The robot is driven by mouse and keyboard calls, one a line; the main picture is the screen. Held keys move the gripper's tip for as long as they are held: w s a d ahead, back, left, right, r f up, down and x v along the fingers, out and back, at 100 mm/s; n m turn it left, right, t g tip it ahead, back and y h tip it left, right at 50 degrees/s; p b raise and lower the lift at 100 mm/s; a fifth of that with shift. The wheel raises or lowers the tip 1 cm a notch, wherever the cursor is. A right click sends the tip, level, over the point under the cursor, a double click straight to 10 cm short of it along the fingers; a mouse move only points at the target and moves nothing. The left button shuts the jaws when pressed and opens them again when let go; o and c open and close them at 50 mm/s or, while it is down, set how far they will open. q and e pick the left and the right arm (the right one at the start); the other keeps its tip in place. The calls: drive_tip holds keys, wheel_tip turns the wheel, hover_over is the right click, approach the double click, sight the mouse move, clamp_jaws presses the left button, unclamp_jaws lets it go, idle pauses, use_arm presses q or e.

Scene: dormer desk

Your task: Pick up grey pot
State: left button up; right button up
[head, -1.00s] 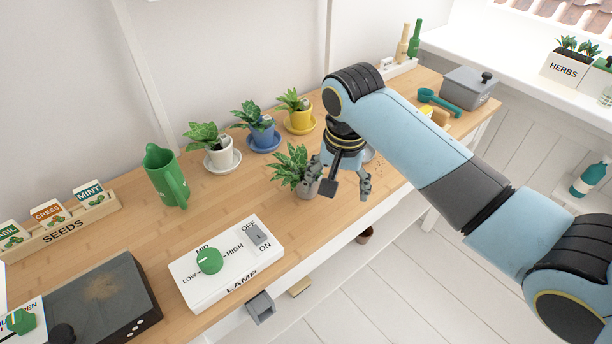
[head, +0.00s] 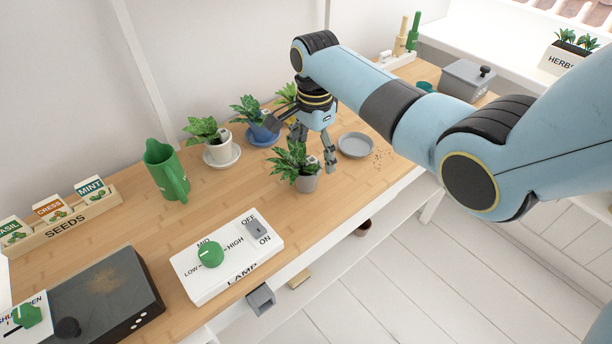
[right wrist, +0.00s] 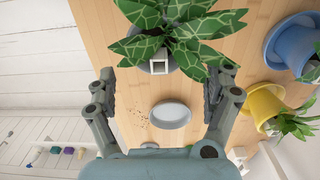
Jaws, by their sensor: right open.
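The grey pot (head: 307,183) stands upright on the wooden desk near its front edge, holding a leafy green plant (head: 290,160) with a small white tag. In the right wrist view the plant's leaves (right wrist: 172,25) cover most of the pot at the top of the picture. My right gripper (head: 313,150) is open and empty, just behind the pot in the head view. In the right wrist view its fingers (right wrist: 163,76) are spread wide, with the plant just beyond the fingertips. I see no contact with the pot. My left gripper is not in view.
An empty grey saucer (head: 356,145) lies right of the pot. Blue (head: 262,134) and white (head: 221,153) pots stand behind on saucers; a yellow pot (right wrist: 262,103) is near too. A lamp switch box (head: 228,258) sits front left. A green watering can (head: 166,172) stands left.

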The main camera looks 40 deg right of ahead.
sight(314, 164)
wheel_tip(314, 164, down, 4)
drive_tip(key=shift+d, duration=0.1)
drive_tip(key=shift+s, duration=0.1)
drive_tip(key=c, duration=1.5)
